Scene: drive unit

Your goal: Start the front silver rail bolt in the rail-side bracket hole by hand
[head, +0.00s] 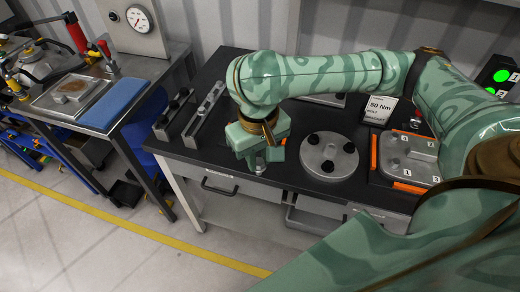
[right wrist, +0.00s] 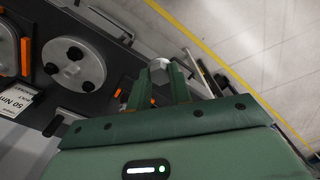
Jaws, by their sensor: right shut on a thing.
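My right gripper (head: 262,160) hangs over the front edge of the dark workbench, left of the round disc. In the right wrist view its two fingers (right wrist: 160,88) are shut on a silver bolt (right wrist: 158,65), whose hex-shaped end shows between the fingertips. Two grey rail-like bracket parts (head: 204,112) with dark knobs or bolts stand at the bench's left end, apart from the gripper. I cannot tell which hole is the rail-side bracket hole. My left gripper is not in view.
A round grey disc (head: 329,170) with several black knobs lies right of the gripper. A grey plate in an orange-edged tray (head: 373,153) and a 50 Nm card (head: 380,110) are further right. A side table with a blue pad (head: 88,98) stands left.

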